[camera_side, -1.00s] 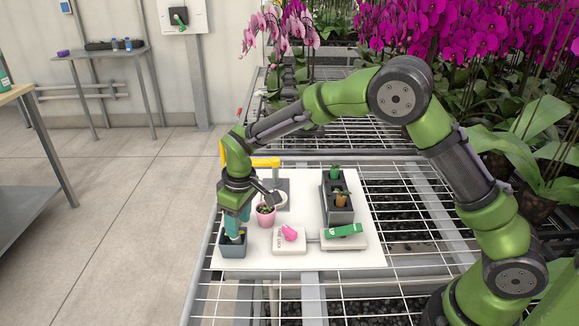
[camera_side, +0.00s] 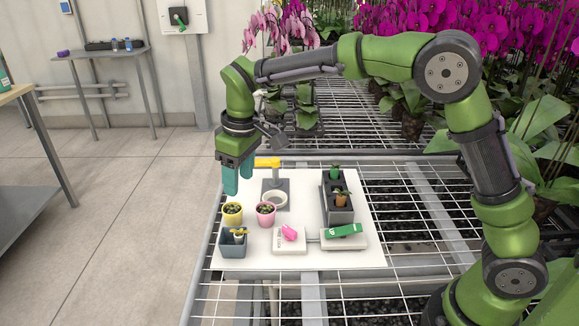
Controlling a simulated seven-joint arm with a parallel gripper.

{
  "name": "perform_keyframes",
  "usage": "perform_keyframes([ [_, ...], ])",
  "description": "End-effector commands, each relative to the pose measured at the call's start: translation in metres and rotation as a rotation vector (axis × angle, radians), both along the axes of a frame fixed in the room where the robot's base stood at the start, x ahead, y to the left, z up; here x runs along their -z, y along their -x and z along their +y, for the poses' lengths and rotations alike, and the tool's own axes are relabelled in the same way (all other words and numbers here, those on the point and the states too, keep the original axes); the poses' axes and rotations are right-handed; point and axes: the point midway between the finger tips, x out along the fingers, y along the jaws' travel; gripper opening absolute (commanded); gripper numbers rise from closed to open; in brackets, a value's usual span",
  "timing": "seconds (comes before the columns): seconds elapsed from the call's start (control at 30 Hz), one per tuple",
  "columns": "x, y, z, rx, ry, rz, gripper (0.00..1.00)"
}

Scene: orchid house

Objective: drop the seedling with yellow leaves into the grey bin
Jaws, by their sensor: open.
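The grey bin (camera_side: 233,249) stands at the front left corner of the white board. A small item with yellow parts (camera_side: 239,233), which looks like the yellow-leaved seedling, sits inside the bin, partly hidden by its wall. My gripper (camera_side: 238,187) points down with its teal fingers apart and empty. In the picture it is above the bin and just above a yellow pot (camera_side: 232,218), touching neither.
A pink pot (camera_side: 265,218) stands beside the yellow one. A dark rack (camera_side: 338,213) holds small plants. A pink item (camera_side: 290,232) and a green item (camera_side: 343,230) lie on pale blocks. A yellow-armed stand (camera_side: 268,162) is behind. Orchids crowd the back right.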

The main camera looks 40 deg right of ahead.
Motion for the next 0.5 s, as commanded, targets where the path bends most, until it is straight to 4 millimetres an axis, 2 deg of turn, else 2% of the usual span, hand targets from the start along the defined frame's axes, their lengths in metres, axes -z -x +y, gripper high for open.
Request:
perform_keyframes([
  [0.1, -0.022, 0.002, -0.001, 0.001, -0.001, -0.003, 0.55],
  [0.2, -0.032, 0.003, -0.002, 0.0, 0.001, -0.001, 0.55],
  [0.5, -0.041, 0.005, -0.002, 0.0, 0.0, 0.001, 0.55],
])
